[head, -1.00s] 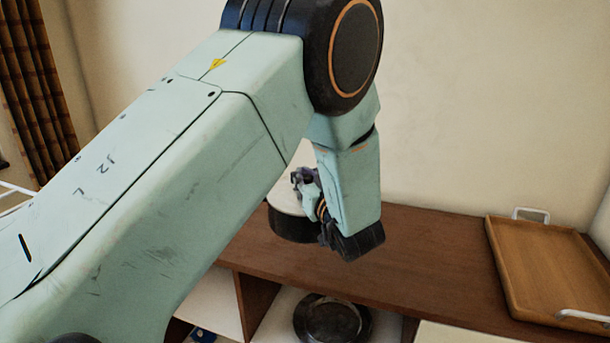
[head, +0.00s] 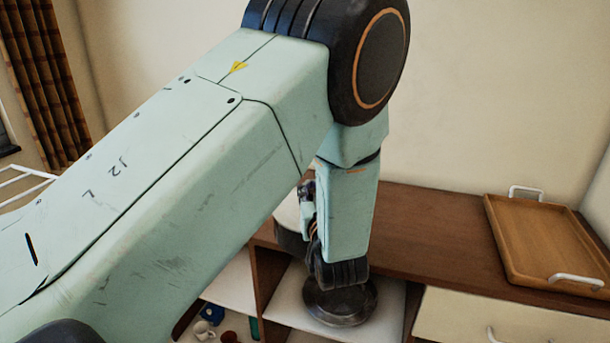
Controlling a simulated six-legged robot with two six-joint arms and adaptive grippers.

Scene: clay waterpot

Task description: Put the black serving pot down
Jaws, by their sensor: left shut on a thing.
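The black serving pot (head: 289,237) shows behind my left arm in the head view, with a dark side and a pale top. My left arm and wrist cover its right part. My left gripper (head: 308,208) is at the pot's right side, shut on it; its fingertips are mostly hidden. The pot appears near the front edge of the brown counter (head: 430,235). I cannot tell whether its base touches the counter. My right gripper is not in view.
A wooden tray (head: 545,240) with white handles lies at the counter's right end. A dark round dish (head: 340,305) sits on the open shelf below. Small cups (head: 203,328) stand at lower left. The counter between arm and tray is clear.

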